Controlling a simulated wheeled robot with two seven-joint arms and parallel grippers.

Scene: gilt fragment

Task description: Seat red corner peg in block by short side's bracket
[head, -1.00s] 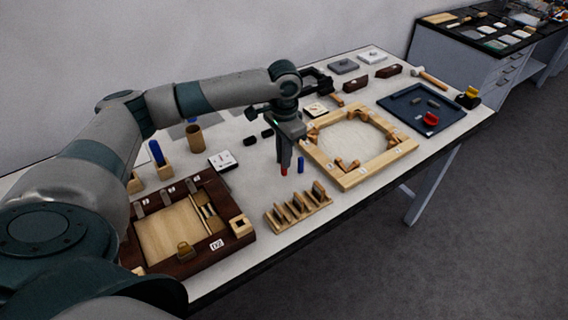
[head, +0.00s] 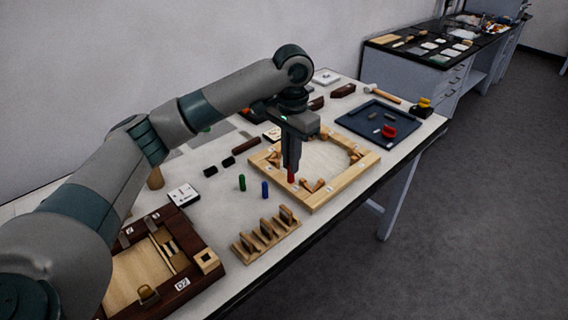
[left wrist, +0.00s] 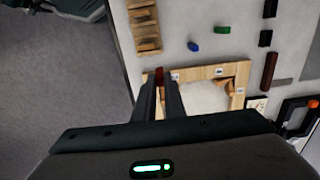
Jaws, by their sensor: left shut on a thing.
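My left gripper (head: 291,168) is shut on the red peg (head: 291,177), which hangs upright with its lower end showing below the fingertips. In the head view the peg appears over the near-left part of the light wooden frame (head: 340,188); whether it touches cannot be told. Small wooden pieces sit at the frame's corners, some near the peg (head: 314,186). In the left wrist view the red peg (left wrist: 159,75) shows between the fingertips (left wrist: 159,90), beside the frame's corner (left wrist: 180,76). The block's hole and the bracket are too small to tell. My right gripper is out of view.
A green peg (head: 242,183) and a blue peg (head: 265,190) stand left of the frame. A slotted wooden rack (head: 250,246) is in front. A dark wooden box (head: 190,287) lies at left. A dark blue tray (head: 355,128) with a red piece (head: 388,131) is at right.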

